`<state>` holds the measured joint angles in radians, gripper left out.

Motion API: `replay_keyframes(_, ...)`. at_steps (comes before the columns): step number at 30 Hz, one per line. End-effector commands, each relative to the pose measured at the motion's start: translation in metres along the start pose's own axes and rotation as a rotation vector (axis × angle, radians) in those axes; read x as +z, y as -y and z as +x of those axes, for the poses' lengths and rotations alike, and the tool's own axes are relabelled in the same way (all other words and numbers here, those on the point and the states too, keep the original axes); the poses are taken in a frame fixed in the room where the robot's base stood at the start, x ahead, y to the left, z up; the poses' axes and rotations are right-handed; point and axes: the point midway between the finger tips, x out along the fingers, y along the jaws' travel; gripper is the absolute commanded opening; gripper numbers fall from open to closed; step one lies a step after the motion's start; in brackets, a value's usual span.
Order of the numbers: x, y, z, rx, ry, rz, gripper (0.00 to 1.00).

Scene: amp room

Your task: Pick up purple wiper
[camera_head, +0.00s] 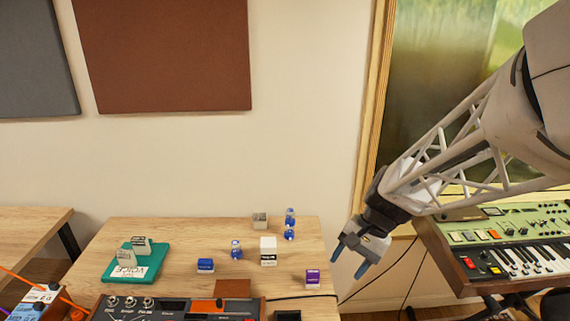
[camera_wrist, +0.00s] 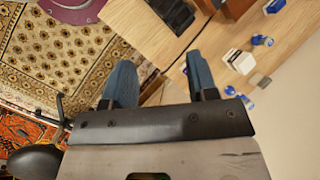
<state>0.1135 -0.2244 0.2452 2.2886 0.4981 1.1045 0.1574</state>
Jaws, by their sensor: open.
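The purple wiper (camera_head: 313,281) is a small block with a purple body and a pale band, standing near the front right corner of the wooden table in the head view.
An amp-like device (camera_head: 165,306) lies in front. A keyboard (camera_head: 515,245) stands right.

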Motion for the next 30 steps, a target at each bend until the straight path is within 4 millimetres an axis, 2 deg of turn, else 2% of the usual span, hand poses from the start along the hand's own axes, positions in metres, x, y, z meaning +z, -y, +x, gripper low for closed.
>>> replay_keyframes(15, -0.091, 0.021, 0.053, -0.172, 0.241, 0.315, 0.53)
replay_keyframes(30, -0.185, 0.024, 0.116, -0.344, 0.457, 0.622, 0.53)
